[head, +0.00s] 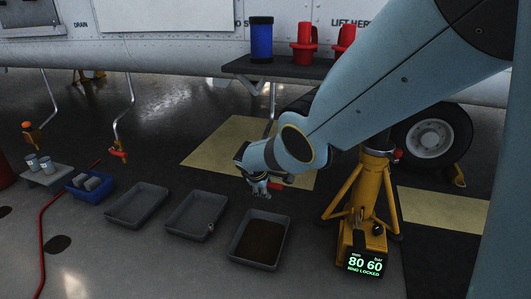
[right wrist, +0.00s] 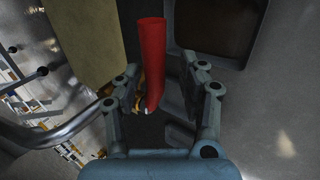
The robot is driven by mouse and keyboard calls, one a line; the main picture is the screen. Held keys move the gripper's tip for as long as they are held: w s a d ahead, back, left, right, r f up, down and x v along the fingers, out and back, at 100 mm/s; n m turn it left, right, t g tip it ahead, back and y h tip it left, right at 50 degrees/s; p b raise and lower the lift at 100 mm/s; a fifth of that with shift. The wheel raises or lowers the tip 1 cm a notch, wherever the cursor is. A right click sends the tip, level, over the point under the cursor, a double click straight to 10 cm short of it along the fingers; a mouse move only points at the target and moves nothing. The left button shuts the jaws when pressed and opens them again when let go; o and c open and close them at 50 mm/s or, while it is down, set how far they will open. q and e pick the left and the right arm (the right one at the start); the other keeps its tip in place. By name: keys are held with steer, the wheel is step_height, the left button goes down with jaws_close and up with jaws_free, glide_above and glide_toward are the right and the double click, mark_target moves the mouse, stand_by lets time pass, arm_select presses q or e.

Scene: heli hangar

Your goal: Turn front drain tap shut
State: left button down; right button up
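My right gripper (head: 258,186) hangs at the end of a drain pipe (head: 272,100), above the back of the tray of dark liquid. A red tap handle (right wrist: 152,65) stands between its two fingers in the right wrist view. A red bit of this tap (head: 276,186) shows beside the gripper in the head view; the gripper hides the rest. The fingers are apart, with a gap visible on both sides of the handle, so the right gripper (right wrist: 163,80) is open. Two other taps show, a red one (head: 118,153) and an orange one (head: 29,127). My left gripper is out of view.
The tray with dark liquid (head: 252,265) lies on the floor beside two grey trays (head: 137,205) (head: 196,216). A yellow jack (head: 372,195) stands close to the right, with a wheel behind.

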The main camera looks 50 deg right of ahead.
steer(key=shift+d+r, duration=0.15)
steer(key=shift+r, duration=0.1)
steer(key=shift+r, duration=0.2)
steer(key=v, duration=1.1)
steer(key=shift+a, duration=0.4)
